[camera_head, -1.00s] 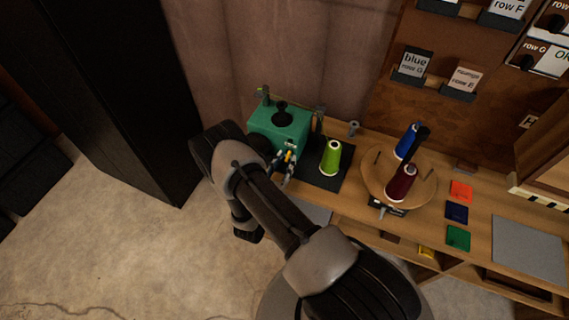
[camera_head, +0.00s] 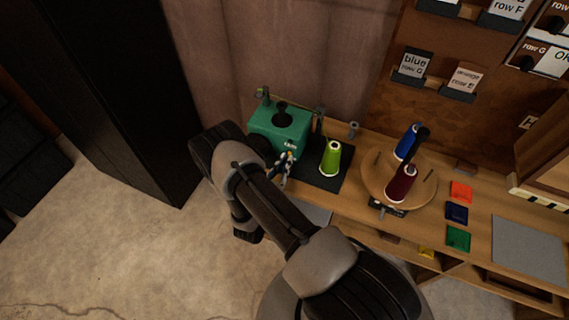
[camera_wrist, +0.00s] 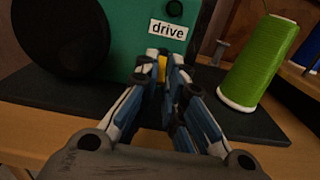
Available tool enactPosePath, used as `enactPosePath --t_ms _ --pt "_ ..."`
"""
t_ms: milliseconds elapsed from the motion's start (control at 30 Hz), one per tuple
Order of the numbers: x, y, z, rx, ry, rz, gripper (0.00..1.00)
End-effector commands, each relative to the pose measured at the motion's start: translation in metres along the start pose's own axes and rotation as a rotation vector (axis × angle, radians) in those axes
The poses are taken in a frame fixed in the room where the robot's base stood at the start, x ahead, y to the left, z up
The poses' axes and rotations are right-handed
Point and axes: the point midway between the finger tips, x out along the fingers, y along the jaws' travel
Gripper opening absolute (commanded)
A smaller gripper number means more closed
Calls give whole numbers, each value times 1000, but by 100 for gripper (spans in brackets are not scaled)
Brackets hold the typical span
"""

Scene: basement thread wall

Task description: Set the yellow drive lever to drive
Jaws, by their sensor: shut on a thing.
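The green machine (camera_head: 275,120) stands at the back left of the bench on a dark mat. Its front carries a white label reading "drive" (camera_wrist: 168,29). The yellow drive lever (camera_wrist: 162,68) shows as a small yellow piece between my fingertips, just below that label. My gripper (camera_wrist: 163,66) is shut on it, and the fingers hide most of the lever. In the head view my gripper (camera_head: 285,161) is at the machine's front, left of the green thread cone.
The lime green thread cone (camera_head: 331,157) stands on the mat (camera_head: 323,181) close to the right of my gripper. Further right, a round wooden turntable (camera_head: 427,190) carries a blue cone (camera_head: 407,142) and a dark red cone (camera_head: 402,183). A tall black cabinet (camera_head: 110,90) stands at left.

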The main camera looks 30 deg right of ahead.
Motion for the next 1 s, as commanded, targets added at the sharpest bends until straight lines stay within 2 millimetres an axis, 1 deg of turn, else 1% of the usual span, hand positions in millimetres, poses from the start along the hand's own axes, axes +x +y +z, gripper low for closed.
enactPosePath --t_ms 167,367,633,1000 --pt "0 0 4 0 35 0 0" --pt "-1 0 13 0 141 0 0" --pt "0 0 26 1 361 -1 0" --pt "4 -1 35 2 630 -2 0"
